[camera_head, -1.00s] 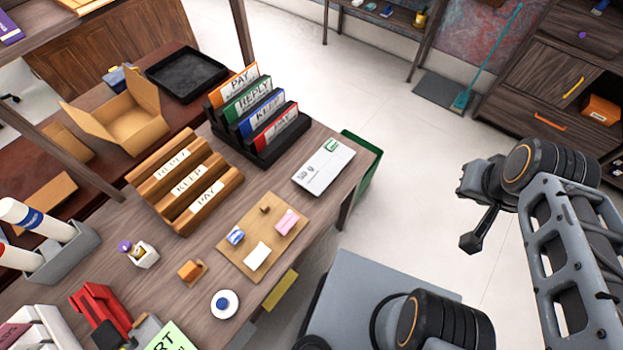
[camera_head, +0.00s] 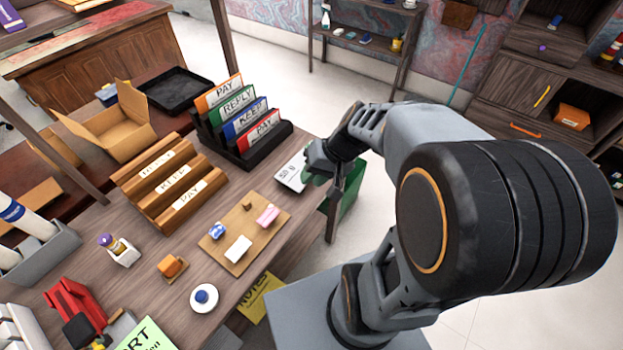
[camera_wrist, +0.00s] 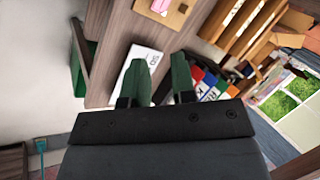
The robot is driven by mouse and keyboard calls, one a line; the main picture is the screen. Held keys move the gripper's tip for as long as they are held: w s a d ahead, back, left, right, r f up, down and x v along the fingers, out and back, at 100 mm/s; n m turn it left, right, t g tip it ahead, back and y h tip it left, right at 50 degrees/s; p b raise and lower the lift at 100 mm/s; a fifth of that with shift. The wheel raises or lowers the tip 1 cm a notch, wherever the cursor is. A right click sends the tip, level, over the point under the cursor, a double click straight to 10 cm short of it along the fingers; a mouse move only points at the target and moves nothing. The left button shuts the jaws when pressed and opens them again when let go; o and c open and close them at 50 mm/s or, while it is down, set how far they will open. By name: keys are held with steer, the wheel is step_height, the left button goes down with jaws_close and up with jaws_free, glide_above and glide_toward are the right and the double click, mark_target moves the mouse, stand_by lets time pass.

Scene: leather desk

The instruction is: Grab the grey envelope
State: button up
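A pale grey envelope (camera_head: 288,175) with dark print lies flat near the right edge of the desk. My gripper (camera_head: 318,165) is over its right part and hides that end in the head view. In the wrist view the envelope (camera_wrist: 136,66) lies beyond and left of the fingertips, partly covered by the left finger. My gripper's two dark green fingers (camera_wrist: 165,68) stand apart with nothing between them. The gap between fingers and envelope is hard to judge.
A black rack (camera_head: 240,155) with coloured PAY, REPLY and KEEP dividers stands just left of the envelope. A wooden slotted sorter (camera_head: 170,180) and a small board (camera_head: 240,262) with little items are nearby. A green bin (camera_head: 345,195) stands beside the desk edge.

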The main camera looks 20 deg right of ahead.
steer(key=w+d+f+m+t+y+b, duration=0.1)
steer(key=w+d+f+m+t+b, duration=0.1)
steer(key=w+d+f+m+t, duration=0.3)
steer(key=w+d+f+m+t+b, duration=0.1)
steer(key=d+f+b, duration=0.1)
steer(key=d+f, duration=0.35)
steer(key=w+d+f+m+t+y+b, duration=0.1)
steer(key=w+d+f+m+t+b, duration=0.2)
steer(key=f, duration=0.4)
steer(key=x, duration=0.7)
steer(key=shift+w+d+f, duration=0.1)
steer(key=shift+w+f, duration=0.05)
steer(key=shift+f, duration=0.2)
steer(key=shift+r+b+x, duration=0.25)
steer(key=shift+b+x, duration=0.8)
steer(key=shift+b, duration=0.2)
steer(key=shift+w, duration=0.15)
steer(key=shift+f, duration=0.1)
jaws_close()
steer(key=shift+r+p, duration=0.6)
steer(key=shift+r, duration=0.75)
steer(key=shift+f, duration=0.1)
